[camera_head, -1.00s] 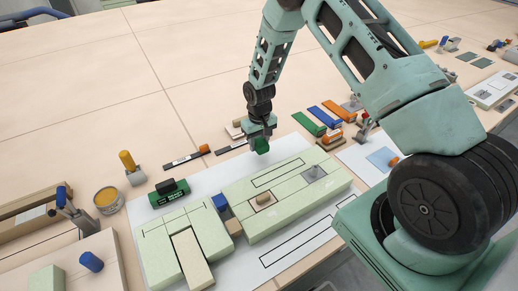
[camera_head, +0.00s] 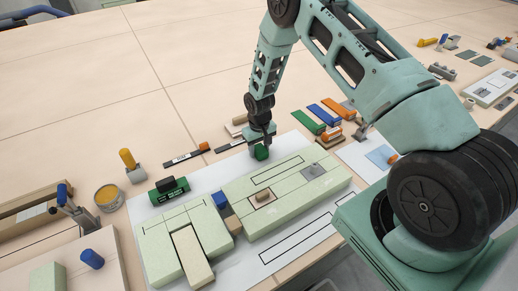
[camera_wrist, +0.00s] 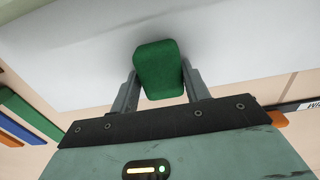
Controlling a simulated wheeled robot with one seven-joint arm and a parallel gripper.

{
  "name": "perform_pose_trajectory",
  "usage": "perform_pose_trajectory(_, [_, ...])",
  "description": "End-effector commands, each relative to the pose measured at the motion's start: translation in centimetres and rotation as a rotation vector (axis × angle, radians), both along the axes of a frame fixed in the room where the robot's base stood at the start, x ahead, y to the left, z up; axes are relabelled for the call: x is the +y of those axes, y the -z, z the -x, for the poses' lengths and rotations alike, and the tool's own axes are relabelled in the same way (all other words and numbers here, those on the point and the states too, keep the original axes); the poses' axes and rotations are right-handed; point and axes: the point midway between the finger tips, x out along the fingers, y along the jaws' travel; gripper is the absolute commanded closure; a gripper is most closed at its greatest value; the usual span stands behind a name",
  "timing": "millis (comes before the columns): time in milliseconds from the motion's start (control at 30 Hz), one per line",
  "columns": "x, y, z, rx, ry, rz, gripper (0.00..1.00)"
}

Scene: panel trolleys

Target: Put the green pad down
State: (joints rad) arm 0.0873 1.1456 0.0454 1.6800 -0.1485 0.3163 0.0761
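The green pad (camera_head: 261,153) is a small dark green block with rounded edges. In the wrist view the pad (camera_wrist: 158,68) sits between the two grey fingers of my gripper (camera_wrist: 160,88), which are closed against its sides. In the head view my gripper (camera_head: 261,143) points down over the back edge of the white sheet (camera_head: 207,179), behind the large pale green panel (camera_head: 290,190). The pad is low, close to the sheet. I cannot tell whether it touches it.
A dark green labelled block (camera_head: 169,191), a blue block (camera_head: 220,200) and a second pale green panel (camera_head: 160,240) are to the left. Green, blue and orange strips (camera_head: 322,115) lie to the right. A yellow-handled tool (camera_head: 129,162) and a round tin (camera_head: 108,196) stand at the left.

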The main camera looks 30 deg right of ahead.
Motion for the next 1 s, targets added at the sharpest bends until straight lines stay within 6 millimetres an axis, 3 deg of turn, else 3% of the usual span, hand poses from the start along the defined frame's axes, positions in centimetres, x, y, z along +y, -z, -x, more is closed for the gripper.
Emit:
perform_pose_trajectory(100, [0.4,0.9,0.3,0.004,0.001,-0.006,0.37])
perform_pose_trajectory(667, [0.9,0.7,0.3,0.002,-0.002,-0.012,0.37])
perform_pose_trajectory(833, [0.9,-1.0,0.2,0.000,-0.003,-0.011,0.37])
perform_pose_trajectory(1000, [0.6,-4.7,0.1,-0.002,0.000,-0.008,0.37])
